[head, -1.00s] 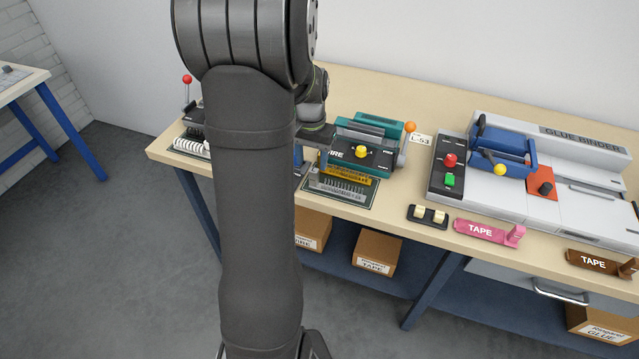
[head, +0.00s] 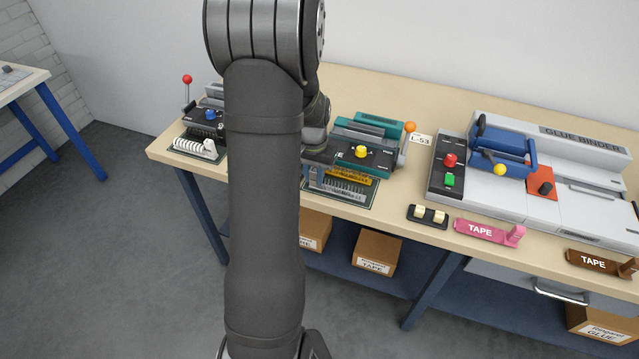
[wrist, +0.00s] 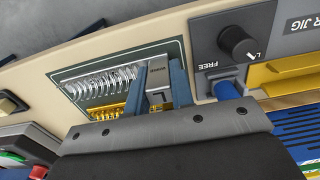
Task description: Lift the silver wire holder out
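The silver wire holder (wrist: 100,82), a row of silver loops, lies on a dark mat on the bench. A grey block with a small dark label stands between the fingers, seemingly the holder's end piece. The fingers are apart, with little gap beside the block; I cannot tell whether they press on it.
A yellow wire holder (wrist: 108,112) lies right beside the silver one.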

